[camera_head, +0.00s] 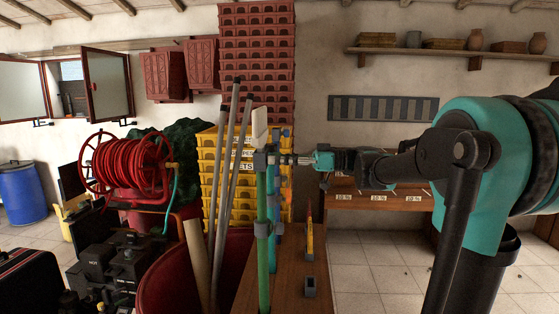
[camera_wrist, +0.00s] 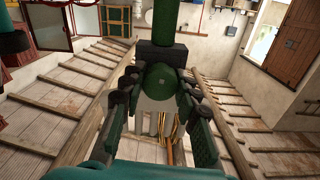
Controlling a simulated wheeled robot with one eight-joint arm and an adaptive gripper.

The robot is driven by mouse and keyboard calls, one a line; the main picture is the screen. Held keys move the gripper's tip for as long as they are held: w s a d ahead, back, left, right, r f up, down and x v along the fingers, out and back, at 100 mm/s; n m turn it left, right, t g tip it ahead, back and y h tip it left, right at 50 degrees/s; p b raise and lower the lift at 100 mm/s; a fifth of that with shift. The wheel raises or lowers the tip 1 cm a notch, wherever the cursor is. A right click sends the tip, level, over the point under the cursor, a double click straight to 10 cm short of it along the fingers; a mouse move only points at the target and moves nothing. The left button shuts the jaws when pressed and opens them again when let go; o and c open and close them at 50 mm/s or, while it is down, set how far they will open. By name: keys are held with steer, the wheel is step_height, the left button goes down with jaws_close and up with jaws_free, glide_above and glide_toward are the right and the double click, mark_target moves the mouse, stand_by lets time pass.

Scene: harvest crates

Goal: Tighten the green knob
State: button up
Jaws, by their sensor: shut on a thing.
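The green knob (camera_wrist: 160,82) is round and sits in the middle of the wrist view, in front of a black clamp block (camera_wrist: 160,55). My gripper (camera_wrist: 160,92) has its dark fingers on both sides of the knob, shut on it. In the head view my gripper (camera_head: 298,160) reaches in level from the right to the dark clamp (camera_head: 262,161) on an upright green pole (camera_head: 264,240). The knob itself is too small or hidden to make out there. A blue pole (camera_head: 274,235) stands just beside the green one.
A wooden bench top (camera_head: 287,285) lies below the poles, with a yellow-handled tool (camera_head: 309,240) on it. Grey poles (camera_head: 222,215) lean to the left before stacked yellow crates (camera_head: 211,185). A red hose reel (camera_head: 127,168) stands further left. Tiled floor (camera_head: 375,250) is open at right.

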steer(key=m, duration=0.8)
steer(key=shift+m, duration=0.4)
steer(key=m, duration=0.4)
steer(key=shift+m, duration=2.1)
steer(key=o, duration=1.2)
